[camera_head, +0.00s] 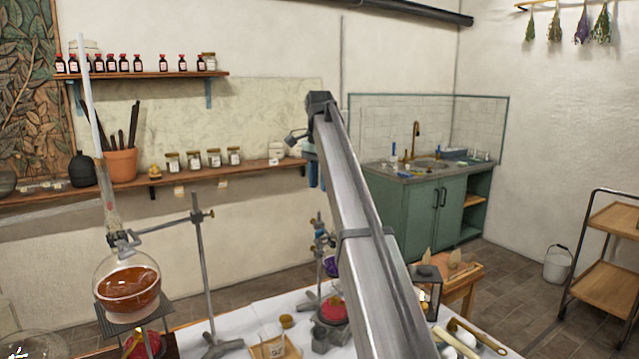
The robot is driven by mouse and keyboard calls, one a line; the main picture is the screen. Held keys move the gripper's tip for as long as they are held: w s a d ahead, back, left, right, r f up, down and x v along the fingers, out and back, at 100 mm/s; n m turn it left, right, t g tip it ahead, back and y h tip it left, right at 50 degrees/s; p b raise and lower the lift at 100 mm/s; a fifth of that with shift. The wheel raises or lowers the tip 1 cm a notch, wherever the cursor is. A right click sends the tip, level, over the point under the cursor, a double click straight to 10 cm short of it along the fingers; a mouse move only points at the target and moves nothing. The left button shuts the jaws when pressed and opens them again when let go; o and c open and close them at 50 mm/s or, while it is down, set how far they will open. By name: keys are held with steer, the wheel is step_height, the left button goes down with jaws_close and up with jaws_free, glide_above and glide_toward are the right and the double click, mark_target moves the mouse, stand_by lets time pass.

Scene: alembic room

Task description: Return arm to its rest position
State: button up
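My arm rises from the bottom right to the upper middle, as a long grey link with a dark joint at its top. A small grey part juts out to the left just below that joint. I cannot make out my gripper or its fingertips, and whatever hangs behind the link is hidden. I see nothing held.
A white-covered table (262,309) stands below, with a round flask (127,283) of amber liquid clamped at left. A metal stand (203,270) rises beside it. Jars line the wall shelf (215,174). A green sink cabinet (425,212) and wooden cart (605,270) stand farther right.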

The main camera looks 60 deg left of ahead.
stand_by(0.3)
steer(key=w+d+f, duration=2.5)
steer(key=d+f, duration=0.2)
steer(key=f, duration=0.2)
steer(key=w+d+f+m, duration=0.1)
steer(key=w+d+f, duration=0.1)
steer(key=d+f, duration=0.85)
steer(key=w+d+f, duration=0.1)
steer(key=d+f, duration=0.4)
steer(key=d, duration=1)
steer(key=w+d+f+m, duration=0.1)
steer(key=w+d+f, duration=0.1)
steer(key=d+f, duration=0.85)
steer(key=s+d+f, duration=0.4)
steer(key=s+d, duration=0.2)
steer(key=d, duration=0.5)
steer(key=s+d+f, duration=0.3)
steer(key=s+d, duration=0.3)
steer(key=d, duration=0.5)
steer(key=s+d+f, duration=0.4)
steer(key=s+d, duration=0.2)
steer(key=d, duration=0.6)
steer(key=s+f+g, duration=0.3)
steer(key=s+f, duration=0.7)
steer(key=s, duration=0.4)
steer(key=s+f+g, duration=0.3)
steer(key=s+f, duration=0.7)
steer(key=s, duration=0.5)
steer(key=shift+a+m+g, duration=0.35)
steer(key=shift+m+g, duration=0.05)
